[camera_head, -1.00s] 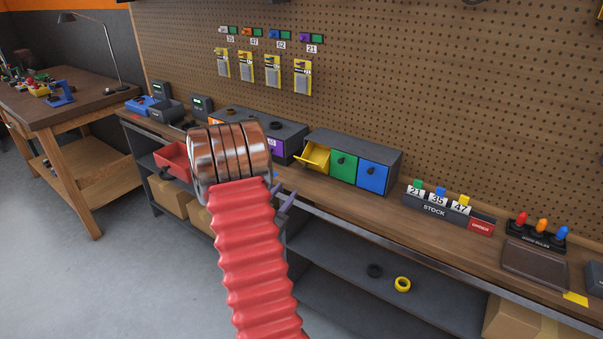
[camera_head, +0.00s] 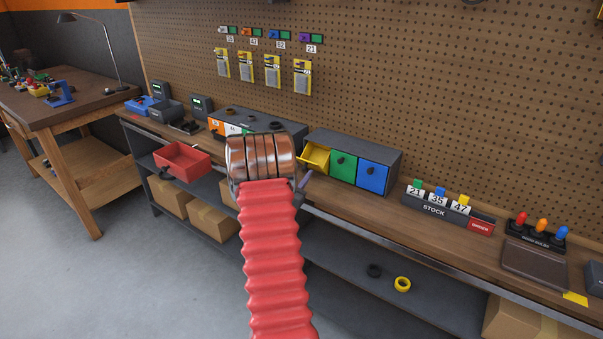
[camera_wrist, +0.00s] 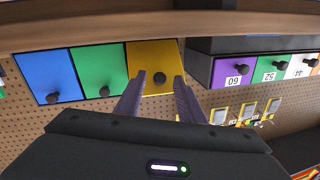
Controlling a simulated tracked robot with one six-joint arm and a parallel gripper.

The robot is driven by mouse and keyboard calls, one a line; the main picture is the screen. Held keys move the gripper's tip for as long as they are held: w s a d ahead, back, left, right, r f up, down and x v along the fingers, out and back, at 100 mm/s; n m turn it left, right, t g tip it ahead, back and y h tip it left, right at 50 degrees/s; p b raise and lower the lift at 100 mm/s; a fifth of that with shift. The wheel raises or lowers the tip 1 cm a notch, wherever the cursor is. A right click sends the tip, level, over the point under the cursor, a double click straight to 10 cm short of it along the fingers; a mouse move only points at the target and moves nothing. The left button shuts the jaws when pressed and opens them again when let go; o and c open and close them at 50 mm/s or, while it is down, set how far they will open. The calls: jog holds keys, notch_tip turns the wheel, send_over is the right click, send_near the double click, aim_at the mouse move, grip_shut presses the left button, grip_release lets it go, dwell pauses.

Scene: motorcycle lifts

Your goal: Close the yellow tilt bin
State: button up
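The yellow tilt bin (camera_head: 314,158) is the left one of three bins in a grey cabinet (camera_head: 385,150) on the bench. It stands tilted open, its front leaning out. In the wrist view, which is upside down, its yellow front (camera_wrist: 150,55) and dark knob (camera_wrist: 160,79) face me. My gripper (camera_wrist: 159,76) is open and empty, its two purple fingers pointing at the yellow front, one on each side of the knob in the picture. I cannot tell whether they touch it. In the head view my arm hides most of the gripper; a finger shows just below the yellow bin.
The green bin (camera_head: 343,167) and blue bin (camera_head: 372,176) beside it are shut. Another cabinet (camera_head: 290,128) with numbered drawers stands to the left. A red open bin (camera_head: 182,161) is at the bench's front edge. A stock rack (camera_head: 440,208) stands to the right.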

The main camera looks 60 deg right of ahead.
jog(key=shift+d, duration=0.65)
jog(key=shift+c, duration=0.5)
grip_shut()
